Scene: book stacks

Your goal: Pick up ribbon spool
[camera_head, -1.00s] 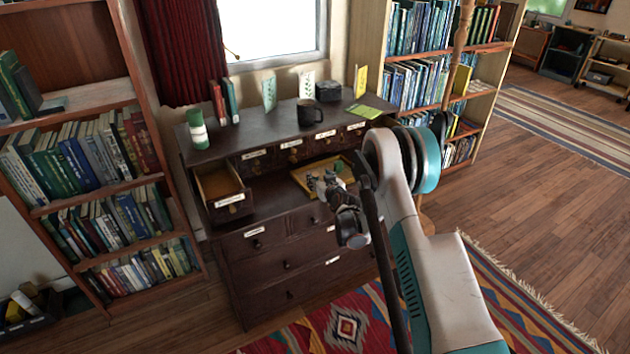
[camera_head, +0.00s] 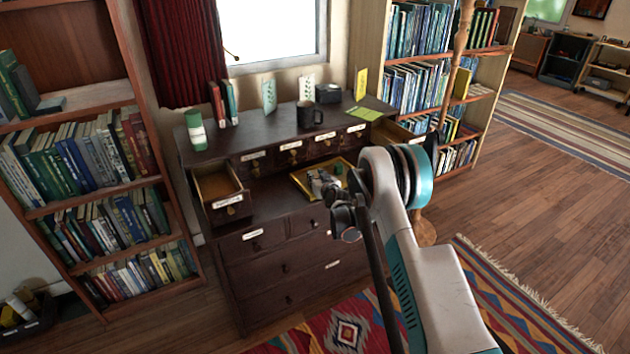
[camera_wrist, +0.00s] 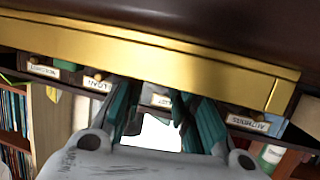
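A small green thing (camera_head: 338,168), perhaps the ribbon spool, sits in the gold-rimmed tray (camera_head: 303,183) on the dark wooden dresser; it is too small to tell for sure. My gripper (camera_head: 318,180) is at the tray's front side in the head view and hides part of its inside. In the wrist view, the tray's gold outer wall (camera_wrist: 150,50) runs across the top. My gripper's teal fingers (camera_wrist: 160,100) are spread apart with a gap between them and nothing held. No spool shows in the wrist view.
An open drawer (camera_head: 222,192) juts out at the dresser's left. A row of labelled small drawers (camera_head: 292,156) stands behind the tray. Above are a dark mug (camera_head: 308,115), a green-and-white canister (camera_head: 196,130) and upright cards. The dresser surface left of the tray looks clear.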

